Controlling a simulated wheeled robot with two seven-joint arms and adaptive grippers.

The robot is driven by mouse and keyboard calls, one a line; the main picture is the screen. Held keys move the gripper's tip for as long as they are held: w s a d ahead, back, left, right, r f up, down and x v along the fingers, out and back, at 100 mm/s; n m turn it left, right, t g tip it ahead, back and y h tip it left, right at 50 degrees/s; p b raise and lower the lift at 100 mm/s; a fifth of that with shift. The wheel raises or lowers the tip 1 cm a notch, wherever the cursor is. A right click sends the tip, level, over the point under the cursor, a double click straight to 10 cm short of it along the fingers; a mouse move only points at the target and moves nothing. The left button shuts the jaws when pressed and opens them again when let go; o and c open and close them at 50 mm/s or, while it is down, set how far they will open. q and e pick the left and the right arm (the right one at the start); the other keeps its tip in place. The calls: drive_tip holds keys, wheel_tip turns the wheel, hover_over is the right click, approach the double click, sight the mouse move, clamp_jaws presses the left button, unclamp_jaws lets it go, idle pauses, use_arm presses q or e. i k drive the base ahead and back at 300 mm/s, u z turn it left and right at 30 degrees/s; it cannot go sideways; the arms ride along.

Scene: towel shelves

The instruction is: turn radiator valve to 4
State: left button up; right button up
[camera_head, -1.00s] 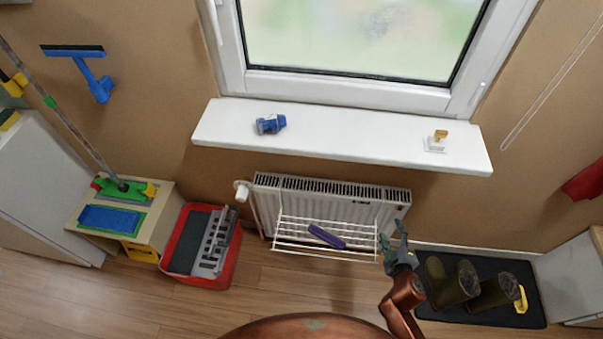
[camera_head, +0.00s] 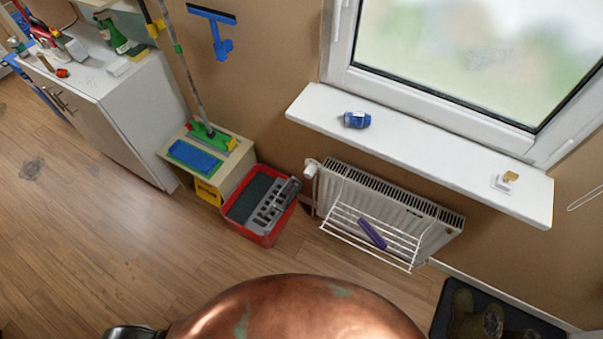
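The radiator valve (camera_head: 312,168) is a small white knob at the upper left end of the white radiator (camera_head: 390,205), below the window sill. Its number marks are too small to read. Neither of my grippers shows in the view. A dark rounded part of my own body is at the bottom edge, left of my copper-coloured body, but no fingers can be seen there.
A white wire rack (camera_head: 372,237) with a purple item (camera_head: 372,233) hangs on the radiator's front. A red bin (camera_head: 262,205) and a small cabinet (camera_head: 207,162) stand left of it. A boot tray (camera_head: 490,318) lies lower right.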

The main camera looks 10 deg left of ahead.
sight(311, 168)
drive_tip(key=u, duration=2.55)
drive_tip(key=i, duration=2.05)
drive_tip(key=z, duration=2.85)
